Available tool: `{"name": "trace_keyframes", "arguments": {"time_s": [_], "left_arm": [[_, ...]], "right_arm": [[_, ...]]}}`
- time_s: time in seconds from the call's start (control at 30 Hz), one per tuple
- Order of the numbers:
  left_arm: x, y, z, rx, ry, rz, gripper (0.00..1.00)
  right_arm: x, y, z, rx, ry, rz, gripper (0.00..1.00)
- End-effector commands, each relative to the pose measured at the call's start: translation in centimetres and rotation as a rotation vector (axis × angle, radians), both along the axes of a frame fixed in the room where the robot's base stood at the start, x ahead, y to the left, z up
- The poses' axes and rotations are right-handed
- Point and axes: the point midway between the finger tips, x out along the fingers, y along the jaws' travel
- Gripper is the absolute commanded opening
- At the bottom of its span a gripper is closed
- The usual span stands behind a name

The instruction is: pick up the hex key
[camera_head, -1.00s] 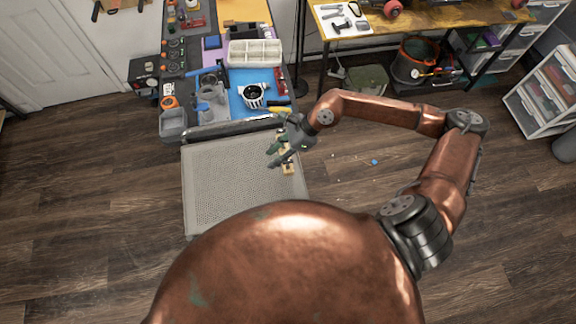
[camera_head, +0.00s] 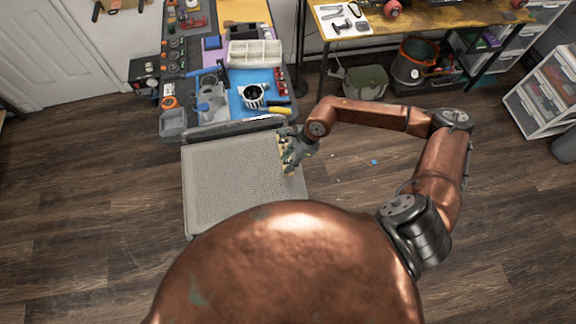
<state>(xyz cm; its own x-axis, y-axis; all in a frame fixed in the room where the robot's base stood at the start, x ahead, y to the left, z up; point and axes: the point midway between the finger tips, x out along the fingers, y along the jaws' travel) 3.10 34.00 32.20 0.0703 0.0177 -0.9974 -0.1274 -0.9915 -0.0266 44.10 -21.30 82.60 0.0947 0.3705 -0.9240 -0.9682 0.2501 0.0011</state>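My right gripper (camera_head: 287,158) is over the right edge of the grey perforated tray (camera_head: 225,180). It is beside or over a small pale yellowish piece (camera_head: 283,140) there. Its fingers are small and dark against that piece, and I cannot tell whether they are open or shut. I cannot make out a hex key for certain; one may be too small to see or hidden by the gripper. My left gripper is not in view.
Behind the tray is a workbench with a blue mat (camera_head: 240,104), a white compartment tray (camera_head: 255,53) and a yellow-handled item (camera_head: 280,113). A wooden table (camera_head: 440,22) stands at the back right. The tray's left and middle are clear.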

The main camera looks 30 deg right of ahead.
Motion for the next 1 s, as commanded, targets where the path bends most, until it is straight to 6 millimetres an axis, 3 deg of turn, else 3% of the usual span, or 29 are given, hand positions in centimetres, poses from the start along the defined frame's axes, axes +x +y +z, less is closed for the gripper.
{"name": "trace_keyframes", "arguments": {"time_s": [0.17,0.6,1.0], "left_arm": [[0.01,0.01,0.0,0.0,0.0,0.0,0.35],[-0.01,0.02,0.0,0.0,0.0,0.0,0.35],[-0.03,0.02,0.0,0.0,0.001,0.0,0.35]], "right_arm": [[0.02,-0.04,0.03,0.0,-0.001,-0.001,0.3],[0.02,-0.04,0.06,0.0,-0.001,-0.001,0.0],[0.03,-0.04,0.1,0.0,-0.001,-0.001,0.0]]}}
